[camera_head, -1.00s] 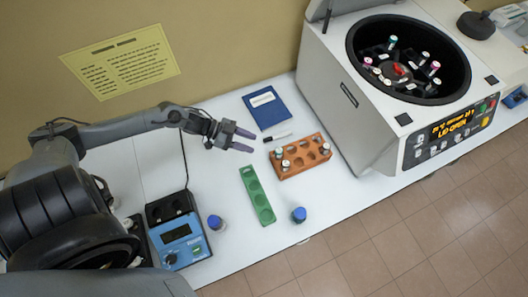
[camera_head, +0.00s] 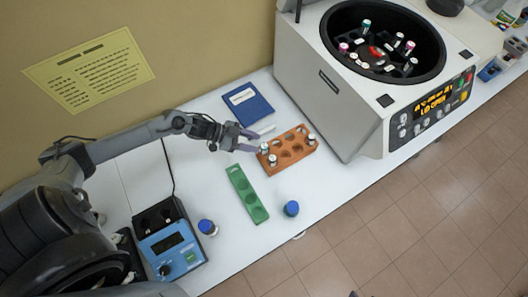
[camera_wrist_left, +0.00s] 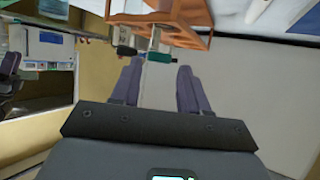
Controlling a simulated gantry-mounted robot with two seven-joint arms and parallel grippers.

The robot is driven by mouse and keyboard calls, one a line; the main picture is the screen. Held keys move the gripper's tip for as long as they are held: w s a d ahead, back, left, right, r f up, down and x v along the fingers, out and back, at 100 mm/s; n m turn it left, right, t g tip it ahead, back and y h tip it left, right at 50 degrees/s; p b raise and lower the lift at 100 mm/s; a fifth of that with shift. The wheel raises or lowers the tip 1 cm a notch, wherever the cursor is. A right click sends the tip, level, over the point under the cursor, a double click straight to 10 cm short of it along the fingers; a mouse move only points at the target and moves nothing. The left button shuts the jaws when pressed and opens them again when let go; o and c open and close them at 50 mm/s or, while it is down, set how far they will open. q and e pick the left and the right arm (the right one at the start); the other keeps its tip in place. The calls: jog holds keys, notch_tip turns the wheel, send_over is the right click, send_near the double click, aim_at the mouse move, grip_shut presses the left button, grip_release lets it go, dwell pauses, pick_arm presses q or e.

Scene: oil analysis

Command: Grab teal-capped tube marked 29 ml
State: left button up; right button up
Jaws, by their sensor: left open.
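My left gripper (camera_head: 248,140) is open at the left end of the brown wooden tube rack (camera_head: 293,152). Small tubes (camera_head: 272,160) stand in the rack, two at its left end and one at its right end (camera_head: 311,140). The volume marks are too small to read. My right gripper is not in view.
An open centrifuge (camera_head: 330,85) with several capped tubes, one teal-capped (camera_head: 366,24), stands right of the rack. A green rack (camera_head: 246,194), two blue-capped bottles (camera_head: 291,208) (camera_head: 207,227), a blue book (camera_head: 247,103) and a blue device (camera_head: 172,246) share the white table.

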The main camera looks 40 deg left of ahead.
aim_at(262, 145)
pick_arm(q)
jog(key=shift+x, duration=1.75)
jog(key=shift+c, duration=0.3)
grip_shut()
